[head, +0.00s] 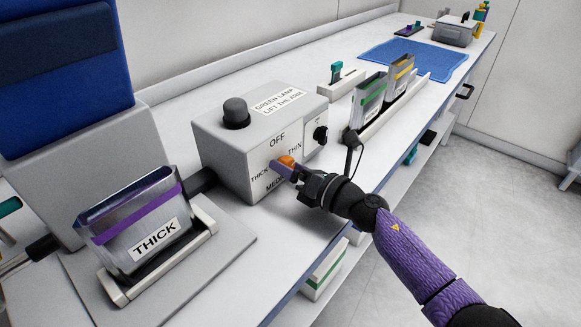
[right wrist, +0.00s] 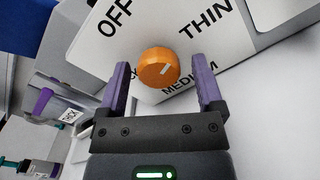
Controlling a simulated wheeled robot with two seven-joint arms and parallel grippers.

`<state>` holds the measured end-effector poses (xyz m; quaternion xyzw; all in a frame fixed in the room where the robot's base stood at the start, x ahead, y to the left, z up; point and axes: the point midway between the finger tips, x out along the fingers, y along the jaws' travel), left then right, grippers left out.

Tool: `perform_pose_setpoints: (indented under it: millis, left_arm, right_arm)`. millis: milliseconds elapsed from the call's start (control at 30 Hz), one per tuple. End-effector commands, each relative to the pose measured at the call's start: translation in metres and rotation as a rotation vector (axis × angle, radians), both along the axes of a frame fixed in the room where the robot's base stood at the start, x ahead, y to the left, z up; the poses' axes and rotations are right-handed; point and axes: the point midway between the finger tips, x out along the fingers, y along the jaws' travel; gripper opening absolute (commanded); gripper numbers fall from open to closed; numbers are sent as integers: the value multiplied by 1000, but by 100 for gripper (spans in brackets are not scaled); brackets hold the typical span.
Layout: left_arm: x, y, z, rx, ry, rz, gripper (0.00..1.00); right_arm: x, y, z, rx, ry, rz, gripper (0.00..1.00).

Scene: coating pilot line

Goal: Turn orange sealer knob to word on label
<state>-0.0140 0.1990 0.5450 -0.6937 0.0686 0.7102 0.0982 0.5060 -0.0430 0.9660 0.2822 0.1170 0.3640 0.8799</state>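The orange sealer knob (head: 287,161) sits on the front of a grey control box (head: 222,150) marked OFF, THIN, MEDIUM and THICK. In the right wrist view the knob (right wrist: 155,62) has a white mark that appears slanted toward THIN. My right gripper (head: 284,168) is at the knob. In the right wrist view its purple fingers (right wrist: 160,80) are open, one on each side of the knob, with gaps visible. A label (head: 156,237) reading THICK is on a clear, purple-banded container (head: 132,255) at the left. My left gripper is not in view.
The box carries a dark round lamp (head: 236,112) and a sign (head: 279,100) reading GREEN LAMP LIFT THE ARM. Green- and orange-banded containers (head: 368,100) stand in a rack behind. A blue mat (head: 415,62) lies farther back.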

Motion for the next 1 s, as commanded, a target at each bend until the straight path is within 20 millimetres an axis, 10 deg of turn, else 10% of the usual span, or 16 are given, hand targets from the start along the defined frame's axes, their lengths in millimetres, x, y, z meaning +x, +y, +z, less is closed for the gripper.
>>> perform_pose_setpoints:
  millis: [1000]
  left_arm:
    - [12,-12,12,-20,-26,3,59]
  right_arm:
    - [-71,-71,0,-1,-1,0,88]
